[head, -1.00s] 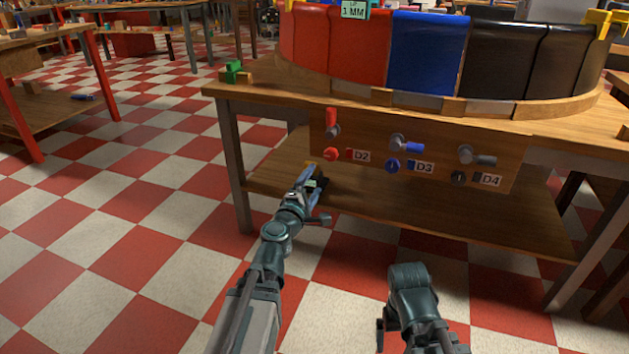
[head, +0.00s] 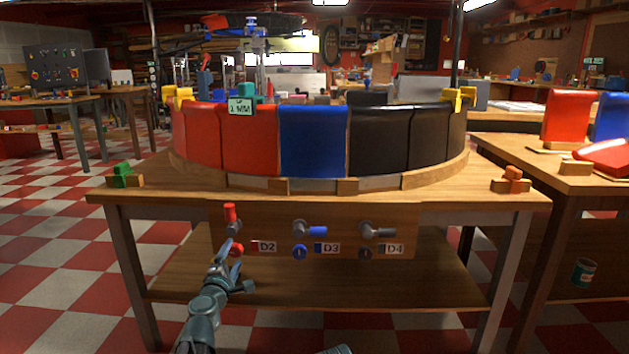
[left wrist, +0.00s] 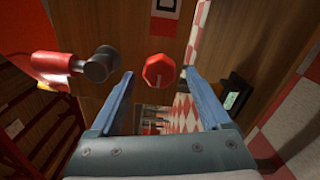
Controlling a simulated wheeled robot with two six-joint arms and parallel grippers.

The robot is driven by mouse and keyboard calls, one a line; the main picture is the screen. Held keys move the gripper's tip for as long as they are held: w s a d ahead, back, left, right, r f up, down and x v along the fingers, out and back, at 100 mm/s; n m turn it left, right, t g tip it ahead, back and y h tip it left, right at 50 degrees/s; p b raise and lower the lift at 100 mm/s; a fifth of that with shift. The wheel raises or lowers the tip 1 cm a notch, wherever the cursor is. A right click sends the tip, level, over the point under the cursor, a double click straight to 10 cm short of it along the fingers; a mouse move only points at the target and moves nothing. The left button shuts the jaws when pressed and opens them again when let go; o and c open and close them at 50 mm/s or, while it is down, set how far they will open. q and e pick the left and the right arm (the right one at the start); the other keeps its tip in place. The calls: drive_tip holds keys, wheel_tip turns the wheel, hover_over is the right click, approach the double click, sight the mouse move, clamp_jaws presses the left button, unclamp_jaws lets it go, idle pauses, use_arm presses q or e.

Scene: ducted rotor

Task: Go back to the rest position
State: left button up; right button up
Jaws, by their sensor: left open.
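My left gripper (head: 229,254) is in front of the panel under the table, close to the red knob (head: 236,249) marked D2. In the left wrist view its two blue fingers (left wrist: 155,98) are spread apart with nothing between them. The red knob (left wrist: 159,71) shows just beyond the fingertips. The red-handled lever (head: 230,215) sits above the knob with its handle pointing up. It also shows at the left of the left wrist view (left wrist: 62,68). My right gripper is not in view.
The table (head: 160,196) carries a curved ring of red, blue and black panels (head: 314,141). The panel (head: 345,272) also holds blue and black knobs with levers, marked D3 and D4. Another table (head: 560,180) stands at the right. Checkered floor (head: 60,260) is open at the left.

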use_arm(q)
drive_tip(key=shift+w, duration=0.8)
